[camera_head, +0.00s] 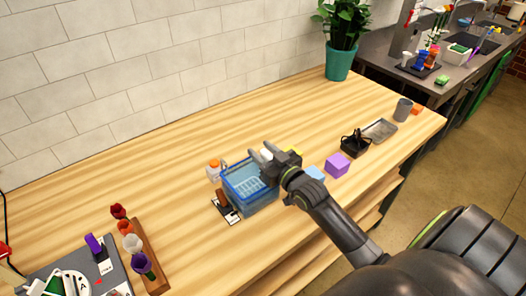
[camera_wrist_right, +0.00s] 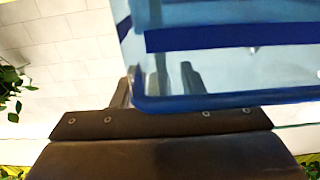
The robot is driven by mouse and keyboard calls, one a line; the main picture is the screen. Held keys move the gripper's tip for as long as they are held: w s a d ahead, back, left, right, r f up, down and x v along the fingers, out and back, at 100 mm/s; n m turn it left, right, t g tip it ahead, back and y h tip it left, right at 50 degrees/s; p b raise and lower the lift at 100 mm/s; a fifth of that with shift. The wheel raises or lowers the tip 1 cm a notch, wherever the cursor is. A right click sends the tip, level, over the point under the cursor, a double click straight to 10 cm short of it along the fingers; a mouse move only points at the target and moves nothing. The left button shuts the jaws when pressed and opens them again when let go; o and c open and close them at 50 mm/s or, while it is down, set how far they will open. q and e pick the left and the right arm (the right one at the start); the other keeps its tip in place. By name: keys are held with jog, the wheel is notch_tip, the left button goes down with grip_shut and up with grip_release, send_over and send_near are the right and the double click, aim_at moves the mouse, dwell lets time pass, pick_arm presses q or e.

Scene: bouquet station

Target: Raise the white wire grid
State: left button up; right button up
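A pale grid of thin bars (camera_head: 246,186) shows low inside a translucent blue basket on the wooden table; I take it for the white wire grid, but it is too small to be sure. The blue basket (camera_head: 263,208) also fills the upper right of the right wrist view (camera_wrist_right: 230,40). My right gripper (camera_head: 262,154) is at the basket's far right corner, by the rim, with its fingers apart. In the wrist view the basket partly covers the fingers, and I see nothing held. I cannot tell whether they touch the basket. My left gripper is not in view.
A white bottle with an orange cap (camera_head: 214,171) and a small dark card (camera_head: 226,210) stand close left of the basket. A purple cube (camera_head: 338,164), a black caddy (camera_head: 356,142) and a grey tray (camera_head: 380,130) lie to the right. The table behind the basket is clear.

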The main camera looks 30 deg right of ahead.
grip_shut()
notch_tip(320, 180, up, 8)
jog(key=p, duration=0.7)
jog(key=shift+a+r, duration=0.1)
jog(key=shift+r, duration=0.05)
jog(key=shift+c, duration=1.4)
grip_release()
jog(key=shift+o, duration=1.4)
